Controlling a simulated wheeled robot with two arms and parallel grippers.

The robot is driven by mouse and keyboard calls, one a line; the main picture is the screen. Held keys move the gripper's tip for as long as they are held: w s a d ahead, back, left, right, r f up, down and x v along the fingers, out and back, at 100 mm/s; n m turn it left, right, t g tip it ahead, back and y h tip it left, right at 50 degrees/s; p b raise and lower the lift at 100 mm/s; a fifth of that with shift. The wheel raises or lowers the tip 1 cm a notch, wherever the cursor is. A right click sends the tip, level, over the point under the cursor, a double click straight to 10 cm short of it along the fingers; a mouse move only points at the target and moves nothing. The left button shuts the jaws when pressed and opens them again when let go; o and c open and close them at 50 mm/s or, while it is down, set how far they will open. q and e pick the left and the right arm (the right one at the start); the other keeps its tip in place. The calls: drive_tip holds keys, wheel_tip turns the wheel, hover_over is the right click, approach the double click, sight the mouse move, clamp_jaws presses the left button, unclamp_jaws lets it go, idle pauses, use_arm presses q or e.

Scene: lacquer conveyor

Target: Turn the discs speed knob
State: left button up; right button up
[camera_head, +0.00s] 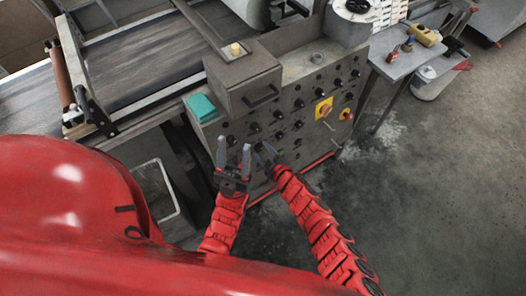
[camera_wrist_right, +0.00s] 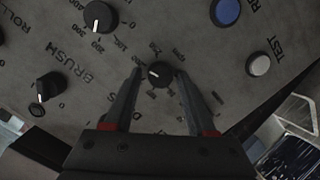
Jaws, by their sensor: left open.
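In the right wrist view a small black knob (camera_wrist_right: 160,73) with a white pointer mark sits on the grey control panel. Numbers ring it, and the word below it is mostly hidden by my gripper. The two fingers of my right gripper (camera_wrist_right: 159,75) stand on either side of this knob, very close to its sides. I cannot tell whether they press on it. In the head view my right gripper (camera_head: 266,154) is at the panel's front face. My left gripper (camera_head: 233,158) is open and empty, just left of it, in front of the panel.
Other black knobs (camera_wrist_right: 99,17) (camera_wrist_right: 50,87), a blue button (camera_wrist_right: 226,12) and a white button (camera_wrist_right: 259,64) surround the knob. A yellow-backed red switch (camera_head: 324,108) is further right. A teal box (camera_head: 201,107) lies beside the grey cabinet. Open floor (camera_head: 430,180) is at right.

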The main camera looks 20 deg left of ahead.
drive_tip(key=shift+o, duration=0.6)
drive_tip(key=shift+s+d+r, duration=0.1)
drive_tip(key=shift+s+d, duration=0.15)
drive_tip(key=shift+d, duration=0.25)
drive_tip(key=b+v, duration=0.2)
drive_tip(key=v, duration=1.4)
drive_tip(key=shift+s, duration=0.2)
drive_tip(key=shift+r, duration=0.15)
